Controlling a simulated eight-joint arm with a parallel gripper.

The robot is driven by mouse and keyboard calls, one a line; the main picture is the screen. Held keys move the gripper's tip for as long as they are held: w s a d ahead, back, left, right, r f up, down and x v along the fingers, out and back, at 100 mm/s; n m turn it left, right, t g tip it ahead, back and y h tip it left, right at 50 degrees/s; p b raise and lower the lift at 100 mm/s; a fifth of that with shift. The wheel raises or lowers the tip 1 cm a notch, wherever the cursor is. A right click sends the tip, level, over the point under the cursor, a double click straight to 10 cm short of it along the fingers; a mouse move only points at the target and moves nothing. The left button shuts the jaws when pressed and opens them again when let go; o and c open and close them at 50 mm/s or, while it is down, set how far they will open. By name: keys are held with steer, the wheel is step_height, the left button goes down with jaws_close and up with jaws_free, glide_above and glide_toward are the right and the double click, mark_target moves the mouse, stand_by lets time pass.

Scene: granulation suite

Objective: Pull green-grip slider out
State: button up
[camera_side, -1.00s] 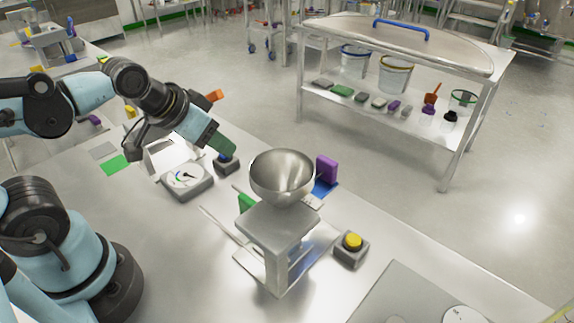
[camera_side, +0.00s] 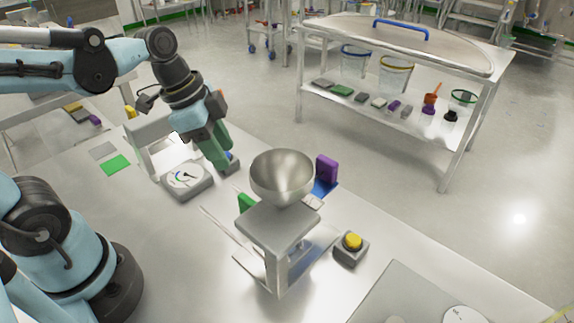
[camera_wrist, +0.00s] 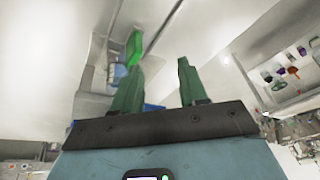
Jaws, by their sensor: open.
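The green grip (camera_side: 245,203) of the slider shows at the left side of a steel stand (camera_side: 283,228) that carries a steel bowl (camera_side: 282,178). The stand hides part of the slider. My gripper (camera_side: 223,163) points down, up and to the left of the green grip in the side view, and nothing shows between its fingers. In the wrist view the two dark green fingers of my gripper (camera_wrist: 157,65) are spread apart. The bright green grip (camera_wrist: 134,47) shows there just beyond the left fingertip, and I cannot tell the gap.
A purple block (camera_side: 326,168) stands on a blue plate right of the bowl. A yellow button on a grey box (camera_side: 351,250) is at the stand's right front. A dial gauge (camera_side: 187,179) lies below my gripper's left.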

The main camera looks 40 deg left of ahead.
mark_target(245, 197)
steer(key=shift+d+f+m+g+h, duration=0.45)
steer(key=shift+d+f+m, duration=0.6)
steer(key=shift+f+m, duration=0.55)
steer(key=shift+d+f+m+g+h, duration=0.45)
steer(key=shift+d+f+m, duration=0.7)
steer(key=shift+f, duration=0.7)
steer(key=shift+d+f+m+g+h, duration=0.3)
steer(key=shift+d+f+m+g, duration=0.5)
steer(key=shift+f+m, duration=0.8)
steer(key=shift+d+f, duration=0.15)
jaws_close()
